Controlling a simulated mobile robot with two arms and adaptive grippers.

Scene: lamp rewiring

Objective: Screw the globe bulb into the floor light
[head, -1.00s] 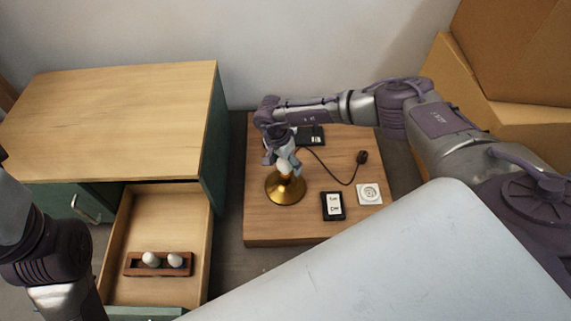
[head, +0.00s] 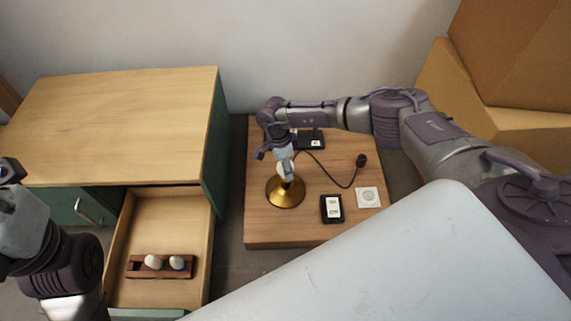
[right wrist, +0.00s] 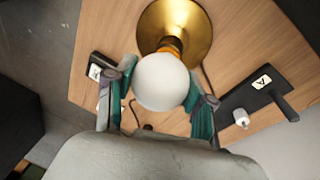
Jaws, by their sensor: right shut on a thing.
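The globe bulb (right wrist: 160,82) is a plain white ball between the fingers of my right gripper (right wrist: 162,95) in the right wrist view. The floor light (right wrist: 186,20) has a round brass base and a short neck; the bulb lines up with its neck and hides part of it. I cannot tell how deep the bulb sits. In the head view my right gripper (head: 285,168) is over the floor light (head: 285,193), shut on the bulb from above. My left gripper (head: 15,185) is cut off at the left edge; its fingers do not show clearly.
A wooden holder (head: 135,268) with two white bulbs lies in the open drawer (head: 165,220). On the low wooden board (head: 265,233) are a black labelled box (head: 332,209), a white socket plate (head: 368,197) and a dark plug (head: 361,160) on a cord. Cardboard boxes (head: 500,70) stand at right.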

